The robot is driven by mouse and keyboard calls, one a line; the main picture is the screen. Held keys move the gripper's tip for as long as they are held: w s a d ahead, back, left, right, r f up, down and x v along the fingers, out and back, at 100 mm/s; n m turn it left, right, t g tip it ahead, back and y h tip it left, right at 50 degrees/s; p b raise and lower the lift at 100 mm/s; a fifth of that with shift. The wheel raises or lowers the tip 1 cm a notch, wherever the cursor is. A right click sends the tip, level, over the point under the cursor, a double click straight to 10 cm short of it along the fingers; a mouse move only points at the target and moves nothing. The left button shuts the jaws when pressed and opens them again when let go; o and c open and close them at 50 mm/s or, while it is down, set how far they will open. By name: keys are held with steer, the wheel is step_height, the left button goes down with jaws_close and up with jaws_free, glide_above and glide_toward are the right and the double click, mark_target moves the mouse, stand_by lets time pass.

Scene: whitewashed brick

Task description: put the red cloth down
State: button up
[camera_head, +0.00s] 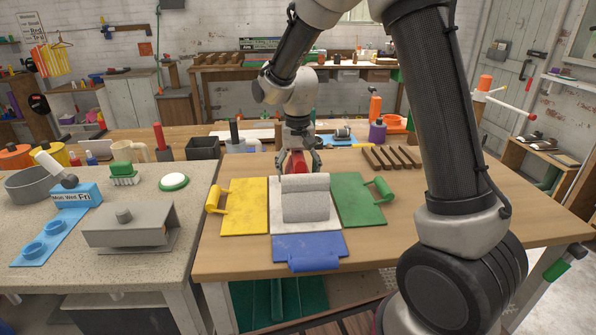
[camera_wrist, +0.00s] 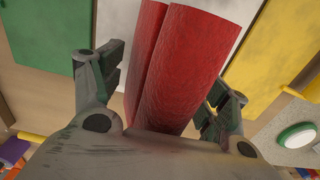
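The red cloth (camera_wrist: 178,65) is a rolled or folded bundle lying between the two fingers of my gripper (camera_wrist: 165,90) in the wrist view. The fingers stand close on both sides of it, and my gripper looks shut on it. In the head view my gripper (camera_head: 298,163) points down over the wooden table, behind a grey roll. A little of the red cloth (camera_head: 296,162) shows between the fingers there. The grey roll hides its lower part, so I cannot tell whether it touches the table.
A yellow panel (camera_head: 245,210) is left, a green panel (camera_head: 356,203) right, and a blue panel (camera_head: 310,247) in front. Wooden slats (camera_head: 392,158) lie at the right. The table's right front is clear.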

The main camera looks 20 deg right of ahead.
step_height(320, 180, up, 12)
steer(key=shift+r, duration=0.15)
steer(key=s+d+r+t, duration=0.1)
steer(key=s+d, duration=0.4)
steer(key=s, duration=0.4)
steer(key=s+d+r+n+t, duration=0.1)
steer(key=s+d, duration=0.3)
steer(key=s, duration=0.5)
steer(key=s+d+r+n+t, duration=0.1)
steer(key=s+d+r+t, duration=0.1)
steer(key=s+d, duration=0.3)
steer(key=s, duration=0.4)
steer(key=shift+s+d+r, duration=0.15)
steer(key=shift+d+r, duration=0.1)
steer(key=shift+d, duration=0.05)
